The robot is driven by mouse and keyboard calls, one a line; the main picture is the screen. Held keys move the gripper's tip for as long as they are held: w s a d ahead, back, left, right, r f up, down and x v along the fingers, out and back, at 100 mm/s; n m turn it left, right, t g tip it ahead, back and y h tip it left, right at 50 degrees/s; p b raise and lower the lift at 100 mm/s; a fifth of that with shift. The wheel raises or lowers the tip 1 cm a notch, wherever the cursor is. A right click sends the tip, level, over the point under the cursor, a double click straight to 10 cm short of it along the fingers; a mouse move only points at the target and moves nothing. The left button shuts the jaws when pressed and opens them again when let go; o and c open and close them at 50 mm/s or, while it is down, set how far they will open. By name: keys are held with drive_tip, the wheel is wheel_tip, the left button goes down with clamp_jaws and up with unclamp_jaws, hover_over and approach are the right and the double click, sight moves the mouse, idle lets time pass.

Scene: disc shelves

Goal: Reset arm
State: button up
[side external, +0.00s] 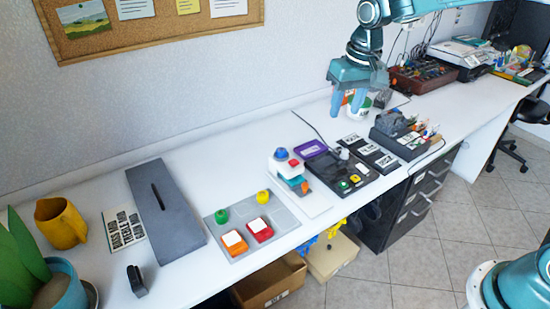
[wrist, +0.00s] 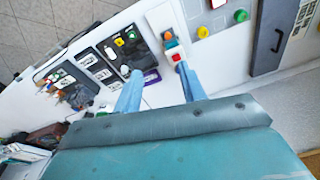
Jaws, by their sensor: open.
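My gripper (side external: 347,103) is teal with light blue fingers. In the side external view it hangs above the back of the white table, right of centre, with its fingers pointing down. In the wrist view its two fingers (wrist: 160,88) are spread apart with nothing between them. It is open and empty. A white cup-like thing with green and orange marks shows behind and below the fingers in the side external view, partly hidden by them.
A black device panel (side external: 340,170), a stack of coloured blocks (side external: 290,172) and a grey tray (side external: 276,232) with coloured pieces stand on the white table. Clear table lies along the wall.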

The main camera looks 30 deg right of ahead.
drive_tip(key=s+d+r+n+t, duration=0.1)
drive_tip(key=s+r, duration=0.3)
drive_tip(key=s, duration=0.3)
drive_tip(key=s+r+t, duration=0.1)
drive_tip(key=s+r, duration=0.2)
drive_tip(key=s, duration=0.5)
drive_tip(key=s+f+n+t, duration=0.1)
drive_tip(key=s, duration=1.2)
drive_tip(key=shift+d+f+t, duration=0.3)
drive_tip(key=shift+f, duration=0.05)
